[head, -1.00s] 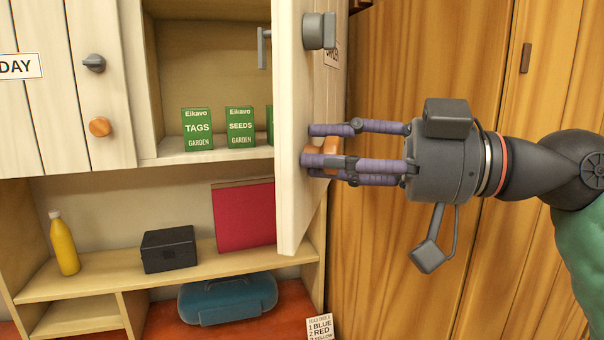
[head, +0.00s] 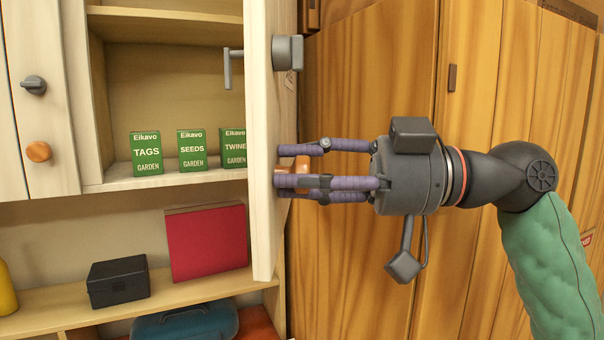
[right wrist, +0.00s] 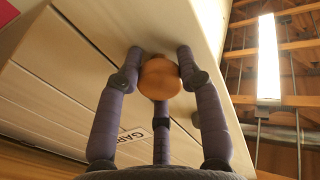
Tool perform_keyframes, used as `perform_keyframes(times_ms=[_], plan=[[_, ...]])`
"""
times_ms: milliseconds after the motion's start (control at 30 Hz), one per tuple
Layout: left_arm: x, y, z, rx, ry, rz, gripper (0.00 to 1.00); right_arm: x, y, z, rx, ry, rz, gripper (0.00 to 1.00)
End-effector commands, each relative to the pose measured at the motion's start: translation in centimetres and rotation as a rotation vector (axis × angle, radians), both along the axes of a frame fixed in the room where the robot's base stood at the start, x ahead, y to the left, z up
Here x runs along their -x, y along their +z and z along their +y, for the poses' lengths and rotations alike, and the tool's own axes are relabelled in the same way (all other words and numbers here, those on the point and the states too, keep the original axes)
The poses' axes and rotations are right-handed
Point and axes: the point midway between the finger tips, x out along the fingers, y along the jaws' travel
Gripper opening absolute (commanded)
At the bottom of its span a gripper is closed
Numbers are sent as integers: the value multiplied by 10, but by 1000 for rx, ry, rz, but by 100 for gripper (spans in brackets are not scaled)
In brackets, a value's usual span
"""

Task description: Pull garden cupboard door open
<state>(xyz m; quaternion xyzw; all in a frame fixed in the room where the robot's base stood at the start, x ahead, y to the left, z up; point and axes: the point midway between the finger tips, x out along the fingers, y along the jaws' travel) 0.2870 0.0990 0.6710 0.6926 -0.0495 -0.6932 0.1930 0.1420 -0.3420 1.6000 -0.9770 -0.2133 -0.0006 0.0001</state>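The garden cupboard door (head: 261,130) stands open, swung outward and nearly edge-on in the head view. Its round orange-brown knob (head: 302,164) is mostly hidden by my fingers. In the right wrist view the knob (right wrist: 160,78) sits between my three purple-grey fingers. A label reading "GAR" (right wrist: 134,134) shows partly behind a finger. My right gripper (head: 288,176) is shut around the knob on the door's outer face. A grey latch (head: 287,53) is higher on the door, with a hooked lever on the inner side. My left gripper is not in view.
Inside the cupboard stand green packets: tags (head: 146,153), seeds (head: 192,149) and twine (head: 233,148). Below are a red panel (head: 207,242), a black box (head: 117,281) and a blue case (head: 185,322). A wooden wall (head: 365,230) is behind my right arm.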

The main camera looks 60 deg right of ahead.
Motion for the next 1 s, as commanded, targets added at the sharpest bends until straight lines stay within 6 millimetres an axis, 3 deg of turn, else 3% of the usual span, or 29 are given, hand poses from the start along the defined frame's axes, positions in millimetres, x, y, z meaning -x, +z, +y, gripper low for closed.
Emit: perform_keyframes(times_ms=[33,100,533,1000], plan=[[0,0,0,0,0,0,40,2,3,-2,-5,-4,-10,49],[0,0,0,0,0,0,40,1,2,-2,-4,-4,-8,62],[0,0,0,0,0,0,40,7,1,-4,-2,-2,-1,62],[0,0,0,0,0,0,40,83,1,-39,-4,-4,-6,62]])
